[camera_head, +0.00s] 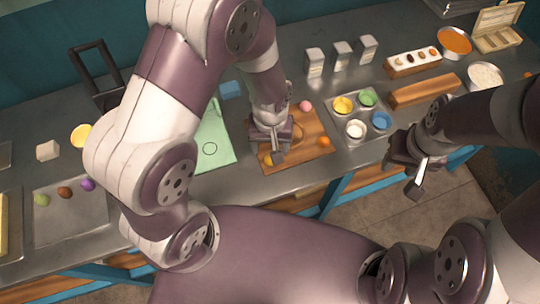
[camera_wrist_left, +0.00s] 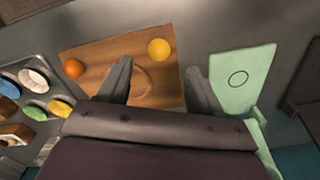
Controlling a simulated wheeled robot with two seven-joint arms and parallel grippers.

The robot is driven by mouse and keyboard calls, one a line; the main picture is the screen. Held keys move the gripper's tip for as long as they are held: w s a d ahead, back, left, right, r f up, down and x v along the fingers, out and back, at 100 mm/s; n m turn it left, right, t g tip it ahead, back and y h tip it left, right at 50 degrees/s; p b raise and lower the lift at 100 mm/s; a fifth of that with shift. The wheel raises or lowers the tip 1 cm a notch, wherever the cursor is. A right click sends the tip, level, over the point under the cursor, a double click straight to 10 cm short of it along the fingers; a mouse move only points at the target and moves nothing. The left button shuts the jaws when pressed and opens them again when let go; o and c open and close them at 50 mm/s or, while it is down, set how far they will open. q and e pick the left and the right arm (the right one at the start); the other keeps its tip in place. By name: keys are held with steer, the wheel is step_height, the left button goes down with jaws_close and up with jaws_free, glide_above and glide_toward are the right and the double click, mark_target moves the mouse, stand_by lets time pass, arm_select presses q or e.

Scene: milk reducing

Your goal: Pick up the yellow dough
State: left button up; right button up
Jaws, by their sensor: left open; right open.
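The yellow dough (camera_head: 268,160) is a small ball near the front left of a wooden board (camera_head: 308,157). It is partly hidden by my left gripper (camera_head: 277,150) in the head view. The left wrist view shows the yellow dough (camera_wrist_left: 159,49) whole, just beyond the gap between the open fingers of my left gripper (camera_wrist_left: 160,74). These fingers are empty and spread above the board (camera_wrist_left: 112,53). My right gripper (camera_head: 418,178) is open and empty, in front of the table edge at the right, far from the dough.
An orange ball (camera_head: 324,141) and a pink ball (camera_head: 305,106) are on the same board. A green mat (camera_head: 213,136) lies to its left. A tray of coloured bowls (camera_head: 357,137) stands to its right. White cartons (camera_head: 341,52) stand behind.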

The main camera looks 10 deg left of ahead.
arm_select(q)
step_height(320, 180, down, 7)
steer(key=shift+w+f+p, duration=0.15)
steer(key=shift+f+p, duration=0.05)
steer(key=shift+p, duration=0.3)
steer(key=shift+w, duration=0.15)
steer(key=c, duration=1.1)
